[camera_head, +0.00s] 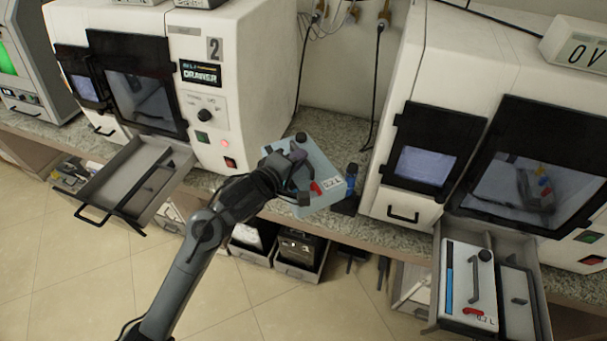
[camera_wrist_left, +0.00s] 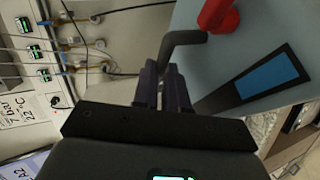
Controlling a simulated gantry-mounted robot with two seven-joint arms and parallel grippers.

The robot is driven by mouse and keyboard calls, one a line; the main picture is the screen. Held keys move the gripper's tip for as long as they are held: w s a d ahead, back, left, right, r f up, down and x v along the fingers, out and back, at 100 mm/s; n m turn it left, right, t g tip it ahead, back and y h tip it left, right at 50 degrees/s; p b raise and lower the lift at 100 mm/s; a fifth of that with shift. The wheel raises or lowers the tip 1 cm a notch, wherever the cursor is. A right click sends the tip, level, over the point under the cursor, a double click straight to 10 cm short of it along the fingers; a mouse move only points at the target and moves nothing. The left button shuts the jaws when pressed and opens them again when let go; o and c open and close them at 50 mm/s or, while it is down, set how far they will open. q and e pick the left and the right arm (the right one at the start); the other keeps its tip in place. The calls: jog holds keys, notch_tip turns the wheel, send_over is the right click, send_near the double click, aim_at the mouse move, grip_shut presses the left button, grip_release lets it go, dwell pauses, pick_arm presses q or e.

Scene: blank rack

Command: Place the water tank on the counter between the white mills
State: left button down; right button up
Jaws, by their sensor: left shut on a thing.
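The water tank (camera_head: 322,166) is a pale blue box with a red part, a dark cap and a volume label. My left gripper (camera_head: 298,172) is shut on its dark handle (camera_wrist_left: 182,42) and holds the tank tilted at the counter's front edge, between the two white mills. In the left wrist view the fingers (camera_wrist_left: 165,88) close around the handle, beside the tank's red part and blue level strip. The counter (camera_head: 335,125) shows bare speckled stone behind the tank. The white mills stand left (camera_head: 255,60) and right (camera_head: 455,55). Whether the tank touches the counter is unclear. My right gripper is out of view.
An open, empty-looking drawer (camera_head: 150,172) juts from the left mill. The right mill's open drawer (camera_head: 520,262) holds another tank (camera_head: 465,285). Cables (camera_head: 376,90) hang from the wall behind the gap. Open bins (camera_head: 300,255) sit below the counter.

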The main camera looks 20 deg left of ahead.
pick_arm(q)
notch_tip(320, 180, down, 12)
jog(key=f+p, duration=0.1)
jog(key=p, duration=0.2)
jog(key=w+a+f+b, duration=0.3)
jog(key=w+a+f, duration=0.4)
jog(key=f, duration=0.3)
jog(key=shift+w+f, duration=0.35)
jog(key=shift+w, duration=0.25)
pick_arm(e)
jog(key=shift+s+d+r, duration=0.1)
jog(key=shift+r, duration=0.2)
pick_arm(q)
jog(key=shift+f, duration=0.1)
jog(key=c, duration=1.6)
grip_release()
jog(key=shift+s+f+h, duration=0.15)
jog(key=shift+f+h, duration=0.15)
jog(key=shift+f, duration=0.1)
jog(key=o, duration=0.4)
jog(key=shift+r, duration=0.1)
jog(key=shift+o, duration=0.2)
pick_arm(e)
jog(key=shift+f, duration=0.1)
pick_arm(q)
jog(key=shift+r, duration=0.1)
